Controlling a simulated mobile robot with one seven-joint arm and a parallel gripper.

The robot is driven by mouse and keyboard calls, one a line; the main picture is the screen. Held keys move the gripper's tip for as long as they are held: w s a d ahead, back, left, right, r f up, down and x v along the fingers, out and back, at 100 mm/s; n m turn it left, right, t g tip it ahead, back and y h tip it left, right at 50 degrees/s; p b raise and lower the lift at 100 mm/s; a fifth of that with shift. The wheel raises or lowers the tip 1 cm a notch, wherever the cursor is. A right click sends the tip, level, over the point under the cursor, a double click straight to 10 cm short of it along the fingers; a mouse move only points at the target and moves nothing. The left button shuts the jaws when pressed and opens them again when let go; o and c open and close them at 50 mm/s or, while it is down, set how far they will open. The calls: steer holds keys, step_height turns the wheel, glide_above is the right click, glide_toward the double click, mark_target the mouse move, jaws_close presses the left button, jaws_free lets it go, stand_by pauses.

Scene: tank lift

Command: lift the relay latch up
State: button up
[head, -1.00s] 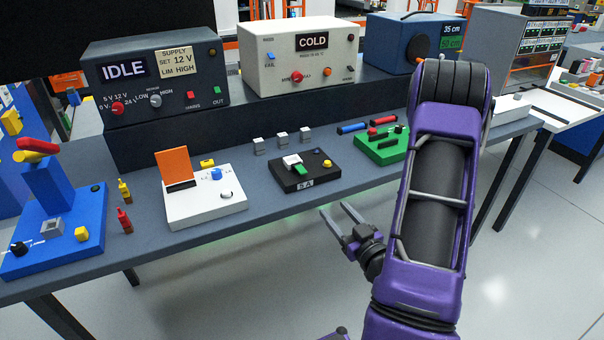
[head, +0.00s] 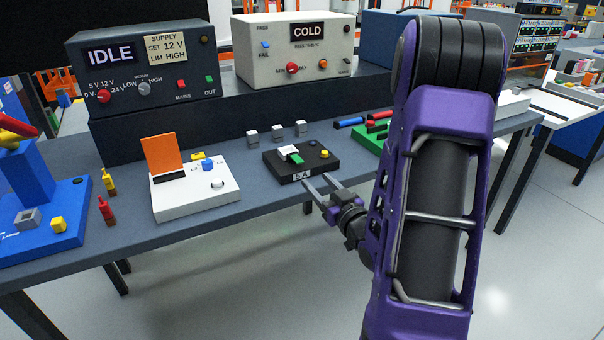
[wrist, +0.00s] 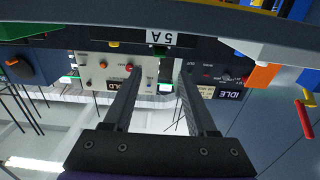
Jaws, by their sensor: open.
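A black board (head: 262,158) labelled 5 A lies near the table's front edge. It carries a white block with a green piece (head: 295,158) at its front, and a yellow knob (head: 324,154). The green piece may be the relay latch; I cannot tell for sure. My gripper (head: 318,182) is open and empty, just in front of the board and apart from it. In the wrist view the open fingers (wrist: 155,78) point towards the 5 A label (wrist: 160,38), with a gap.
A white box (head: 195,205) with a raised orange flap (head: 162,153) stands left of the board. Three small grey blocks (head: 277,132) stand behind it. A green board (head: 368,138) is to the right, partly hidden by my arm. Open floor lies before the table (head: 120,240).

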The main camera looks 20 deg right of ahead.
mark_target(300, 163)
steer(key=w, duration=0.9)
steer(key=shift+w+a, duration=0.15)
steer(key=shift+w, duration=0.05)
steer(key=shift+r, duration=0.1)
jaws_close()
